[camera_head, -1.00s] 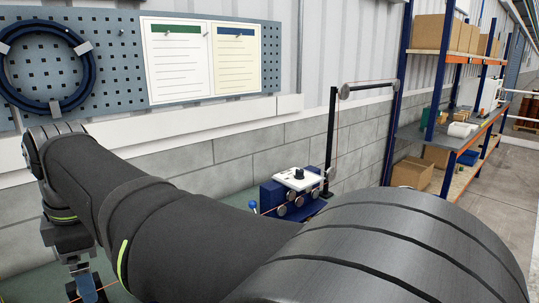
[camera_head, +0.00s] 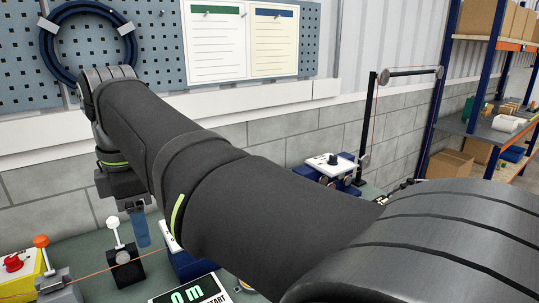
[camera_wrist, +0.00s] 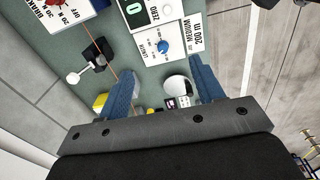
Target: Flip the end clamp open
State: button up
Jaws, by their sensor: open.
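In the head view, a grey clamp-like block with an orange-knobbed lever (camera_head: 44,258) stands at the lower left. A black block with a white-knobbed lever (camera_head: 122,262) stands to its right, both levers raised. A thin orange wire runs across both. I cannot tell for sure which is the end clamp. The black block also shows at the upper left of the wrist view (camera_wrist: 97,55). My gripper (camera_head: 140,228) hangs above and behind the black block in the head view. In the wrist view its blue fingers (camera_wrist: 160,75) are apart, with nothing held between them.
A yellow box with a red knob (camera_head: 14,268) is at the far left. A counter display (camera_head: 190,296) lies at the bottom. A blue and white roller unit (camera_head: 335,168) stands behind my arm, near a black post (camera_head: 368,125). My arm hides much of the bench.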

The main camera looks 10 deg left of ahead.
jog(key=shift+a, duration=0.1)
jog(key=c, duration=0.4)
jog(key=shift+a+f+m, duration=0.25)
jog(key=shift+a+m, duration=0.05)
jog(key=c, duration=0.3)
jog(key=a+f+m+g+y, duration=0.1)
jog(key=a+m, duration=0.1)
jog(key=a+f+m+y, duration=0.1)
jog(key=a+m, duration=0.1)
jog(key=a, duration=0.1)
jog(key=a+f+m+g, duration=0.1)
jog(key=a+f, duration=0.1)
jog(key=shift+w+a+m+g+y, duration=0.1)
jog(key=shift+a+m+g+y, duration=0.2)
jog(key=shift+a+m+y, duration=0.1)
grip_shut()
jog(key=w+a+f+m+y, duration=0.4)
jog(key=a+m, duration=0.4)
jog(key=m, duration=0.4)
jog(key=w+a+f+m+g+y, duration=0.1)
jog(key=w+a+f+m+y, duration=0.3)
jog(key=a+m, duration=0.5)
jog(key=w+m, duration=0.1)
jog(key=m, duration=0.3)
jog(key=shift+w+a+f+y, duration=0.15)
jog(key=shift+w+f+y, duration=0.25)
